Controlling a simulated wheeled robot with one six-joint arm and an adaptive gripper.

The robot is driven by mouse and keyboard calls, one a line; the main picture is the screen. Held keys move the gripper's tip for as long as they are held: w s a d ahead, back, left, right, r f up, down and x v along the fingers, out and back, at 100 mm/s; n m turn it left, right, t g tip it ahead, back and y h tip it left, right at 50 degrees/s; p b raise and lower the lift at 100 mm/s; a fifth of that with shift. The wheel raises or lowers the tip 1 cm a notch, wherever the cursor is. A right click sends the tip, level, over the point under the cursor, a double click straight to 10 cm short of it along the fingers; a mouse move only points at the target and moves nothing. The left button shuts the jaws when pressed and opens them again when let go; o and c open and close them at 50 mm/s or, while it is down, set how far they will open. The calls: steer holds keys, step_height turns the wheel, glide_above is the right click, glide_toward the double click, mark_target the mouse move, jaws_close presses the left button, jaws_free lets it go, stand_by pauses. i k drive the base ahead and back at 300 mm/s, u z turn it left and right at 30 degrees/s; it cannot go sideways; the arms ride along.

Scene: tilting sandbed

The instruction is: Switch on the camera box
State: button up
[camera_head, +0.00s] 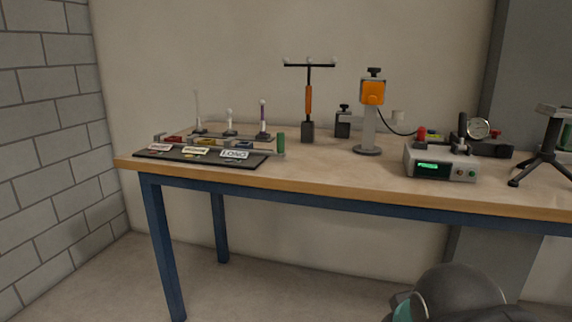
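No thing in view is labelled as the camera box, so I cannot tell for certain which one it is. A grey box (441,161) with a lit green display and small red and green buttons on its front stands at the table's right front. An orange box (372,93) with a black knob on top sits upright on a grey post with a round base, left of the grey box; a dark cable runs from it to the right. A black tripod (543,150) at the right edge carries a small head, partly cut off.
The wooden table (330,178) has blue legs. A black tray (200,155) with labelled cards lies at its left, with thin upright rods behind. A T-shaped tool (309,100) stands mid-table. A dial gauge (478,128) stands behind the grey box. The left front floor is clear.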

mark_target(462, 117)
steer(key=z, duration=0.05)
steer(key=k, duration=0.5)
steer(key=z, duration=1.3)
steer(key=i, duration=0.6)
steer(key=u, duration=0.75)
